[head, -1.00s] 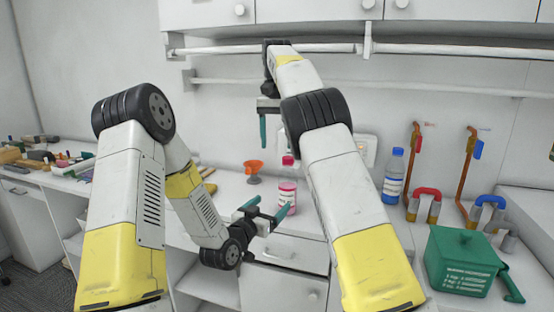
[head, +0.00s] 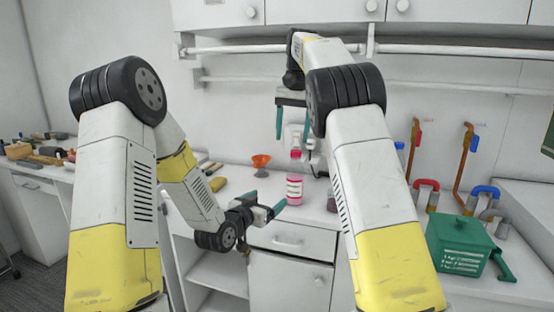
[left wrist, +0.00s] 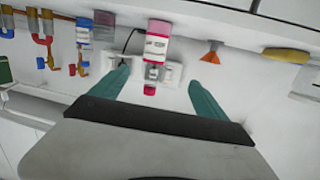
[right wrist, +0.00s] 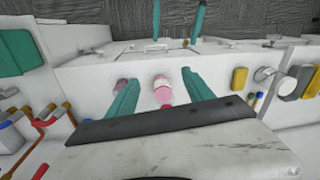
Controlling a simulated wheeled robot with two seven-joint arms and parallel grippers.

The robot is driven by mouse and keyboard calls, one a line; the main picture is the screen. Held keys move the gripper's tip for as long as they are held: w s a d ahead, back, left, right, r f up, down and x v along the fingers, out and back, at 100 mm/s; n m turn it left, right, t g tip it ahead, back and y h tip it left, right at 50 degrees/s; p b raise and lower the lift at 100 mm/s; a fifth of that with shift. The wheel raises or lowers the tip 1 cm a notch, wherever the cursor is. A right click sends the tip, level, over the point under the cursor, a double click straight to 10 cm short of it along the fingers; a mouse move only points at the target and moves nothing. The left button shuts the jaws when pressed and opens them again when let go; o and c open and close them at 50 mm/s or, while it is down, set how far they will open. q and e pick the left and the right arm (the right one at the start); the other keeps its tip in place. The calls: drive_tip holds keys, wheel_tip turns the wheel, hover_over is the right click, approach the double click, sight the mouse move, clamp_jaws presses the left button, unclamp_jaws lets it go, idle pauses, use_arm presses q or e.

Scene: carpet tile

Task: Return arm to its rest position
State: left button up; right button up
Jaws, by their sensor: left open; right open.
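My right gripper (head: 293,130) is open and empty, raised in front of the wall with its teal fingers pointing down. It is above and apart from a pink-and-white bottle (head: 294,191) standing on the counter. My left gripper (head: 268,204) is open and empty, low in front of the counter edge, its fingers pointing right. The bottle shows beyond the left fingers (left wrist: 160,78) in the left wrist view, and between the right fingers (right wrist: 160,77) in the right wrist view. The left fingers also appear at the top of the right wrist view.
An orange funnel (head: 261,160) stands left of the bottle. A green box (head: 458,246) and copper pipes (head: 466,154) with blue and red handles are at right. A white rail (head: 270,49) runs behind the right gripper, under wall cabinets (head: 325,10). Drawers (head: 290,240) lie below the counter.

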use_arm(q)
drive_tip(key=s+a+r+n+g+y, duration=0.2)
drive_tip(key=s+a+r+g+y, duration=0.25)
drive_tip(key=s+a+r, duration=0.45)
use_arm(e)
drive_tip(key=s+d+r+t+y, duration=0.1)
drive_tip(key=s+d, duration=0.4)
drive_tip(key=s, duration=0.3)
drive_tip(key=s+d+r+t+y, duration=0.1)
drive_tip(key=s+d+t, duration=0.1)
drive_tip(key=s+d, duration=0.45)
use_arm(q)
drive_tip(key=s+a+r+n+g, duration=0.1)
drive_tip(key=s+r+g, duration=0.1)
drive_tip(key=s, duration=0.9)
drive_tip(key=s+a+r+n+g, duration=0.1)
drive_tip(key=s+n+g, duration=0.1)
drive_tip(key=s, duration=0.9)
drive_tip(key=shift+s+r, duration=0.15)
drive_tip(key=shift+r, duration=0.2)
use_arm(e)
drive_tip(key=s+a+f+n+t, duration=0.1)
drive_tip(key=s+f, duration=0.4)
drive_tip(key=s, duration=0.5)
drive_tip(key=s+f+n+t, duration=0.1)
drive_tip(key=s+f, duration=0.4)
drive_tip(key=s, duration=0.5)
drive_tip(key=shift+a+t+h, duration=0.35)
drive_tip(key=shift+t+h, duration=0.05)
